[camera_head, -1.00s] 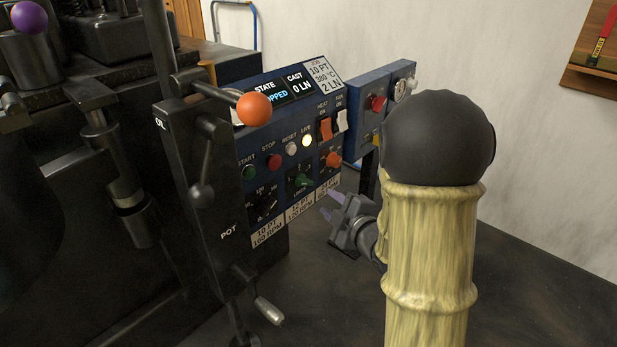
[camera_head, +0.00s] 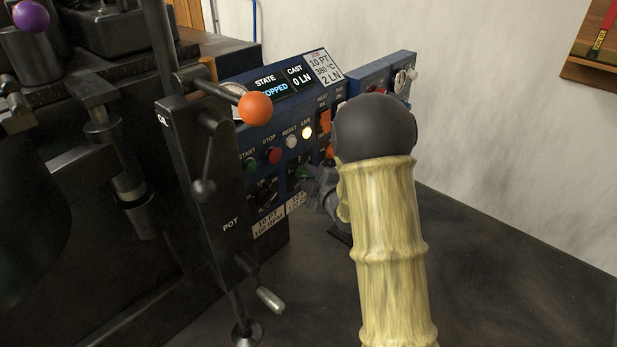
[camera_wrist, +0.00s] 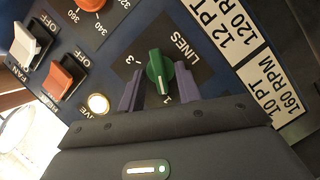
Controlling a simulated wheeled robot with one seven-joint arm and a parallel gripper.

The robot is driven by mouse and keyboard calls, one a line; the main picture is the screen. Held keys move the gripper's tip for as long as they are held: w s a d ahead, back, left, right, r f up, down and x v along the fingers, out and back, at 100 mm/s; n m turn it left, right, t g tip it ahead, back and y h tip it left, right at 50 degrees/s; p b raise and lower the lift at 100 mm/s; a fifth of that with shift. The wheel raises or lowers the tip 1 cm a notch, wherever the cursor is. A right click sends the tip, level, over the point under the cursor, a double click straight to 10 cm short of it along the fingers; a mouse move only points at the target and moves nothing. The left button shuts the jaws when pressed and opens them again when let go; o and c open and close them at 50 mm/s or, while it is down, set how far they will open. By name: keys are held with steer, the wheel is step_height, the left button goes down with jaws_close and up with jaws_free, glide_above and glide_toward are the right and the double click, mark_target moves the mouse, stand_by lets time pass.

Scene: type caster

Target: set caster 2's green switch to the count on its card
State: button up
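The green switch (camera_head: 302,173) is on the blue control panel, partly hidden by my gripper (camera_head: 316,190) in the head view. In the wrist view the green switch (camera_wrist: 159,70) sits on a dark plate marked LINES, with 1 and 3 readable. Its white mark appears to point toward the 1. My gripper's two purple fingers (camera_wrist: 159,90) stand open on either side of the knob's lower part, with gaps visible. Whether they touch it cannot be told. The card (camera_head: 325,67) at the panel top reads 10 PT, 380 °C, 2 LN.
An orange rocker switch (camera_wrist: 66,75), a white rocker switch (camera_wrist: 30,42) and an orange knob (camera_wrist: 92,3) are close by. The lever with the orange ball (camera_head: 255,108) stands left of the panel.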

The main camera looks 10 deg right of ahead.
jaws_close()
